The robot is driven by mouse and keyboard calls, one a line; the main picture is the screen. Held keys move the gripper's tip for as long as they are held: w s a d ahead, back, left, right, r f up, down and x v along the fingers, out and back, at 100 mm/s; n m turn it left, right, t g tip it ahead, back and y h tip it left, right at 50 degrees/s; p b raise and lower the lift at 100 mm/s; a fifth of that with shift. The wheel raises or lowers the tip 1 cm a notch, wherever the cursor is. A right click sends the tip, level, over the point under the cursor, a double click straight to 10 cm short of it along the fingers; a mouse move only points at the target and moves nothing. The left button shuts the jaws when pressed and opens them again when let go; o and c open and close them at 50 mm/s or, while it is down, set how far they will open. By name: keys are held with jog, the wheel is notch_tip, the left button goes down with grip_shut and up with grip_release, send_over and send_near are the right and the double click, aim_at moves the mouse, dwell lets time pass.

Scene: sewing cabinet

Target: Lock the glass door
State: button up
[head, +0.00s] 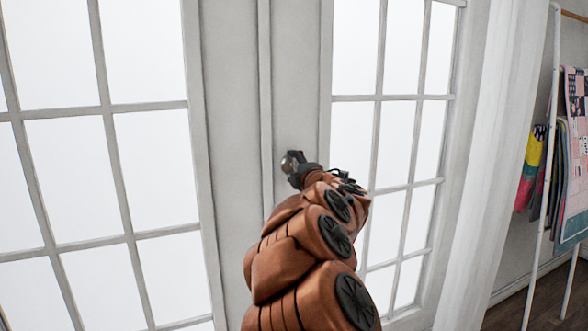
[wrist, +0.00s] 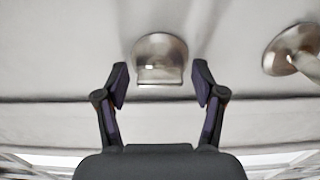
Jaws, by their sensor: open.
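The glass door is a white double door with paned leaves; the left leaf (head: 200,120) and right leaf (head: 297,60) meet at a vertical seam. A round metal lock knob (head: 289,164) sits on the right leaf near the seam. In the wrist view the lock knob (wrist: 160,60) lies between and just beyond the fingertips. My gripper (wrist: 161,82) is open, with one finger on each side of the knob; contact is not visible. It also shows in the head view (head: 300,172), mostly hidden by my arm. A metal door handle (wrist: 291,52) is at the right in the wrist view.
A white curtain (head: 495,150) hangs right of the door. A white rack (head: 545,170) with colourful quilts (head: 575,140) stands at the far right. Dark wood floor (head: 540,300) shows below it.

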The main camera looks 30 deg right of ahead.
jog(key=shift+s, duration=0.1)
jog(key=s+a, duration=0.2)
jog(key=s, duration=0.9)
jog(key=shift+s, duration=0.35)
jog(key=shift+d, duration=0.1)
